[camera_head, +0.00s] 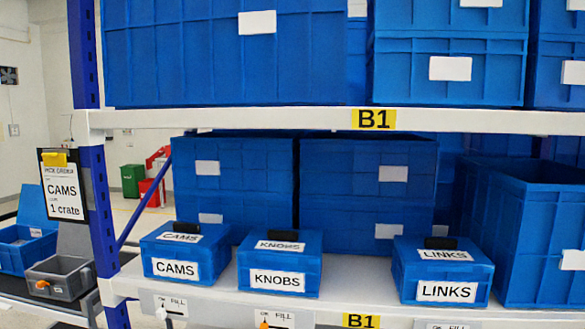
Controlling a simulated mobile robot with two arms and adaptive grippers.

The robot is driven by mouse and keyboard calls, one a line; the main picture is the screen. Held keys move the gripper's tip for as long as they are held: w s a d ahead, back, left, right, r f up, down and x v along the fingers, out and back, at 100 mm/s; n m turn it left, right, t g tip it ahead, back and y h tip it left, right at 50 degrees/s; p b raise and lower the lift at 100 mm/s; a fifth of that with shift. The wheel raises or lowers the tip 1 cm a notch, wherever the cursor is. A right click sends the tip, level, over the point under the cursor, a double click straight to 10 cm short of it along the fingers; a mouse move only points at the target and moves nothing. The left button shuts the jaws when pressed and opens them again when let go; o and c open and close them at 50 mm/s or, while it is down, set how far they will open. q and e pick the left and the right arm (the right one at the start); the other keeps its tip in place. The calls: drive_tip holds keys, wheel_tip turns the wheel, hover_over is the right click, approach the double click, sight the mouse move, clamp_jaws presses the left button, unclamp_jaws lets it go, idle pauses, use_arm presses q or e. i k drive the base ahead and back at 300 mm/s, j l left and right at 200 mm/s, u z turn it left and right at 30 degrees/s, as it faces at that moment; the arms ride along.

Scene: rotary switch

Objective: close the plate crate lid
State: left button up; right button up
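No crate in view carries a readable PLATE label, so I cannot tell which one is the plate crate. At the left edge, a grey crate (62,284) stands open with its grey lid (74,240) raised at the back. An orange knob (42,284) shows on its front. Behind it, a blue crate (14,258) is open too, with its blue lid (36,206) raised. Small blue crates labelled CAMS (212,252), KNOBS (312,268) and LINKS (398,270) sit on the shelf with their lids shut. Neither of my grippers is in view.
The white lower shelf (350,300) is clear between the KNOBS and LINKS crates. Large blue bins (225,190) stand behind, and another (530,230) at the right. A blue rack post (98,205) and a sign reading CAMS, 1 crate (62,195) stand near the open crates.

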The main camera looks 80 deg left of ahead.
sight(32, 211)
drive_tip(key=k+j+u, duration=0.1)
drive_tip(key=u, duration=1.9)
drive_tip(key=j+u, duration=0.25)
drive_tip(key=u, duration=0.2)
drive_tip(key=i+j+u, duration=0.15)
drive_tip(key=u, duration=0.25)
drive_tip(key=i+j+u, duration=0.1)
drive_tip(key=j+u, duration=0.2)
drive_tip(key=u, duration=0.15)
drive_tip(key=i+j+u, duration=0.15)
drive_tip(key=u, duration=0.25)
